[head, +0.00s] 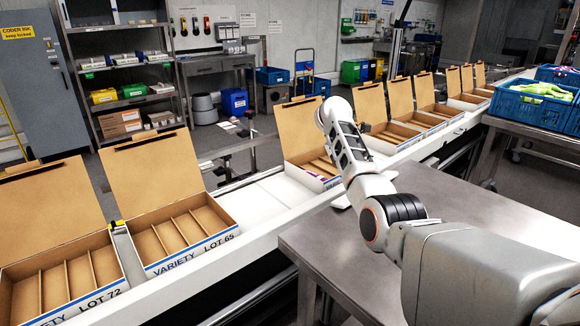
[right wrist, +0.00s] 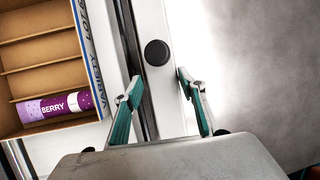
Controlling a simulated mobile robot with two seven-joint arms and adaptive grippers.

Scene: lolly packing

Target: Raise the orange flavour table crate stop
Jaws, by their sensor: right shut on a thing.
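My right gripper (right wrist: 159,88) shows in the right wrist view, its two green-padded fingers on either side of a pale bar (right wrist: 163,100). It is shut on this bar. A round black knob (right wrist: 157,52) sits on the bar just beyond the fingertips. I cannot tell from the frames whether this bar is the crate stop. In the head view my right arm comes in from the right and hides its gripper. My left gripper is not in view. No orange flavour label is readable.
An open carton (head: 298,128) stands beside my right arm; the wrist view shows a purple BERRY tube (right wrist: 66,104) in it. More open cartons (head: 190,232) line the white conveyor (head: 262,205). A steel table (head: 330,248) is in front. Blue crates (head: 520,104) stand far right.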

